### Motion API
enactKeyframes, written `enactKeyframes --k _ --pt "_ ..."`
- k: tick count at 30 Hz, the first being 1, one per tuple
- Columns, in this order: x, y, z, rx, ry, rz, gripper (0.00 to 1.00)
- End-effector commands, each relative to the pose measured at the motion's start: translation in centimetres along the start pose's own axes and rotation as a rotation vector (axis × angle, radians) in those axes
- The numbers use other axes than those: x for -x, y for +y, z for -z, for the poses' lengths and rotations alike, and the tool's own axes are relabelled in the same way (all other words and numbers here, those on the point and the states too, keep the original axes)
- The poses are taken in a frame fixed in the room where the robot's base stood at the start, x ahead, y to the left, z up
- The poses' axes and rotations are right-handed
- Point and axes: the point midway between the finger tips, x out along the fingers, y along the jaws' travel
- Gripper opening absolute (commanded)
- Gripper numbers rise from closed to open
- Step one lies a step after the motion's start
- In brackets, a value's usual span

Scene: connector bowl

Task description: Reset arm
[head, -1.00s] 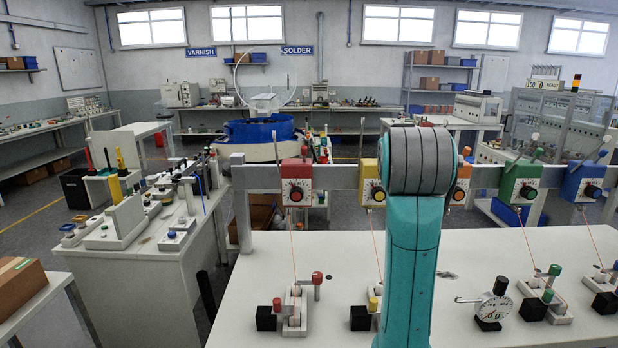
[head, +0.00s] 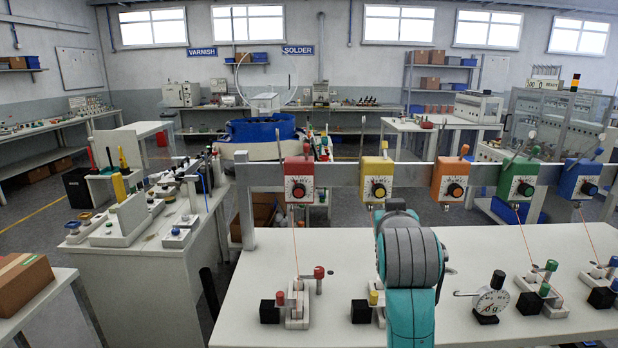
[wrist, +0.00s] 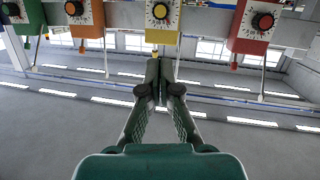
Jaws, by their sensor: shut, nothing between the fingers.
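My arm (head: 409,262) shows in the head view as a teal link with a grey joint, low over the white bench in front of the orange and yellow dial boxes. My gripper (wrist: 159,102) shows in the wrist view. Its two dark fingers meet at the tips with nothing between them. The fingers point toward the row of dial boxes, and the yellow dial box (wrist: 161,18) appears just beyond the tips. In the head view the gripper's fingers cannot be made out.
A grey rail carries red (head: 298,186), yellow (head: 377,187), orange (head: 450,184), green (head: 518,184) and blue (head: 580,184) dial boxes. Clamp fixtures and a round gauge (head: 492,303) stand on the white bench (head: 268,330). A cardboard box (head: 22,285) is at left.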

Motion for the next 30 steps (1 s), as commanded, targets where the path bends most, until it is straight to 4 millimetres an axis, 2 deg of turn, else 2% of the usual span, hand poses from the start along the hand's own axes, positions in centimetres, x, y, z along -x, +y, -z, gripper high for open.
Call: enactKeyframes --k 1,3,8,14,18,23,30 --pt "-0.2 -0.1 -2.5 0.01 -0.008 0.004 0.0" --pt "-0.3 -0.2 -5.4 0.021 -0.009 0.013 0.0" --pt "0.1 -0.4 -11.7 0.043 -0.008 0.033 0.0" --pt "1.7 -0.4 -19.4 0.062 -0.011 0.06 0.0" --pt "3.5 -0.2 -24.4 0.07 -0.012 0.079 0.0" --pt "6.3 0.0 -29.7 0.075 -0.014 0.102 0.0" --pt "11.7 0.8 -36.6 0.072 -0.019 0.132 0.0"
